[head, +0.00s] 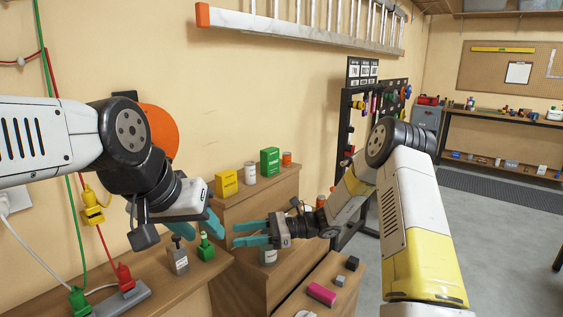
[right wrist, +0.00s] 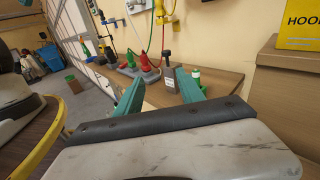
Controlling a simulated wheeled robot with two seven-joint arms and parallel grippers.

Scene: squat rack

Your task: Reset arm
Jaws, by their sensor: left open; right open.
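My left gripper (head: 196,228) reaches in from the left in the head view. No squat rack is identifiable.
A power strip (head: 122,297) with red and green plugs lies on the bench. Stepped wooden boxes (head: 262,190) carry a yellow box (head: 226,183), a green box (head: 270,161) and cans. A pink cylinder (head: 321,293) lies on the lower surface. Open floor (head: 500,230) is at right.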

